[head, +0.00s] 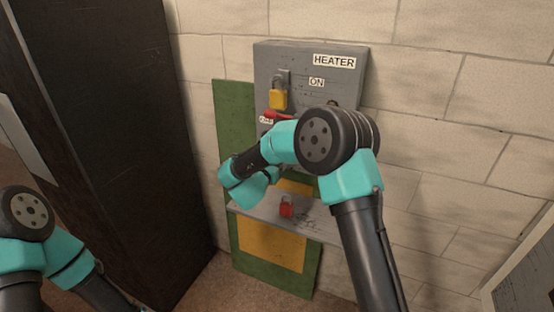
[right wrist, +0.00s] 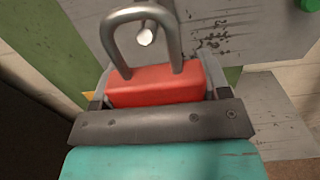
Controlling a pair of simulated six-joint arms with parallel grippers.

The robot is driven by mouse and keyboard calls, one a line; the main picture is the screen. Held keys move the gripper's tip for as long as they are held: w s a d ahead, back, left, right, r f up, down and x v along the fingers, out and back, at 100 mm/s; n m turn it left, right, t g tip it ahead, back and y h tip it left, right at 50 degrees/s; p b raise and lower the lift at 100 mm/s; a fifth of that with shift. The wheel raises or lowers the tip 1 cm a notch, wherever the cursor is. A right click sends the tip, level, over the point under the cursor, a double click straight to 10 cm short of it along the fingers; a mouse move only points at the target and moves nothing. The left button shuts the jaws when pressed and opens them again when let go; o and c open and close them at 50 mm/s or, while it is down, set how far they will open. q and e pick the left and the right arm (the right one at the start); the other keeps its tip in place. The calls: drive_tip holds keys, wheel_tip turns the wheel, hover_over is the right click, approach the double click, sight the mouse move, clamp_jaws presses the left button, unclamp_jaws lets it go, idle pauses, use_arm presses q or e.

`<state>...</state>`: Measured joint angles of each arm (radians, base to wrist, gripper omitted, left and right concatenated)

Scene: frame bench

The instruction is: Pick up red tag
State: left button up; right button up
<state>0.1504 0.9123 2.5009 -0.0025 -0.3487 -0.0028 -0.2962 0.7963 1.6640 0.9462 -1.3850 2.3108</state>
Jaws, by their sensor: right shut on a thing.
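My right gripper (right wrist: 156,86) is shut on a red padlock (right wrist: 155,84) in the right wrist view. The padlock's grey shackle points away from the gripper. In the head view my right arm hides the gripper's fingers. No red tag can be made out for sure. My left arm is at the lower left of the head view, its gripper outside the picture.
A grey heater panel (head: 298,68) carries a yellow padlock (head: 278,98) and a red lever-like part (head: 274,114). The grey shelf (head: 318,222) juts out from a green board (head: 232,110) below the panel. A tall dark cabinet (head: 110,110) stands at the left.

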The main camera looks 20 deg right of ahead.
drive_tip(key=v, duration=1.4)
drive_tip(key=shift+s, duration=0.35)
